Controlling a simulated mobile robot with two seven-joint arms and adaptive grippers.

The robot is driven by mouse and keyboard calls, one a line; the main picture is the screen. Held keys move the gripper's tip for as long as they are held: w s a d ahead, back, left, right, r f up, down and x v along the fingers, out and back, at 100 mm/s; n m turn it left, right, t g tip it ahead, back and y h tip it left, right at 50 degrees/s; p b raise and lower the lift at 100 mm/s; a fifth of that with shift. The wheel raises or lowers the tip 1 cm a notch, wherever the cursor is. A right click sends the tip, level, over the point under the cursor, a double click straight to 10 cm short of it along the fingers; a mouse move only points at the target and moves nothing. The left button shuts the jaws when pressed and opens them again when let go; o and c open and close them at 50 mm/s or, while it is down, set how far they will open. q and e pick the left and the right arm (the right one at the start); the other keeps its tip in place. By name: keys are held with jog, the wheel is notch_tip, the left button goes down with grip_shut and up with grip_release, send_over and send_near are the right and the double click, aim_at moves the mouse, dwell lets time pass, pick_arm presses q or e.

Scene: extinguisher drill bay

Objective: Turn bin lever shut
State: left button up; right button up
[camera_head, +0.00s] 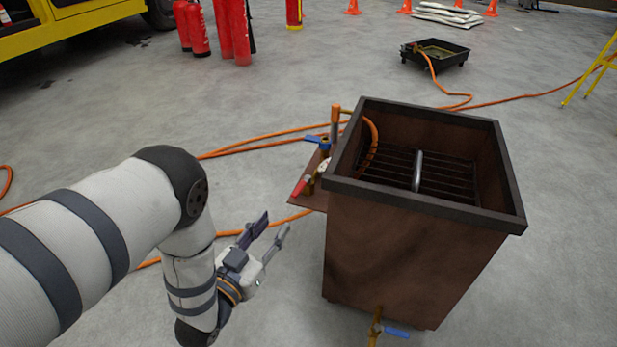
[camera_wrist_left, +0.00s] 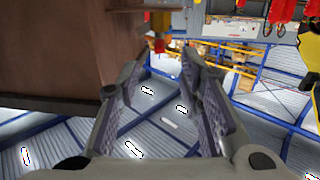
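The brown metal bin (camera_head: 415,255) stands open-topped on the floor, with a dark rim and a grate inside. On its left side shelf (camera_head: 312,197) are brass valves with a red lever (camera_head: 299,187) and a blue lever (camera_head: 317,139). Another blue lever (camera_head: 397,332) is on a brass valve low at the bin's front. I cannot tell which lever is the bin lever. My left gripper (camera_head: 275,222) is open and empty, left of the bin and below the shelf. In the left wrist view a red-tipped brass part (camera_wrist_left: 159,45) shows beyond the open fingers. My right gripper is out of view.
Orange hoses (camera_head: 262,142) run across the floor to the bin and a black tray (camera_head: 437,57) behind. Red extinguishers (camera_head: 233,30) stand at the back left near a yellow vehicle (camera_head: 75,22). A yellow stand (camera_head: 600,70) is at right. Floor left of the bin is mostly clear.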

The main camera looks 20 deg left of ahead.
aim_at(296, 192)
pick_arm(q)
jog(key=w+b, duration=0.1)
jog(key=w, duration=0.2)
jog(key=w+d+b, duration=0.1)
jog(key=w+b, duration=0.1)
jog(key=w, duration=0.2)
jog(key=w+b, duration=0.1)
jog(key=w, duration=0.3)
jog(key=shift+d+r, duration=0.15)
jog(key=shift+d, duration=0.2)
jog(key=shift+w+d+r+b, duration=0.15)
jog(key=shift+w+b, duration=0.15)
jog(key=shift+w, duration=0.2)
grip_shut()
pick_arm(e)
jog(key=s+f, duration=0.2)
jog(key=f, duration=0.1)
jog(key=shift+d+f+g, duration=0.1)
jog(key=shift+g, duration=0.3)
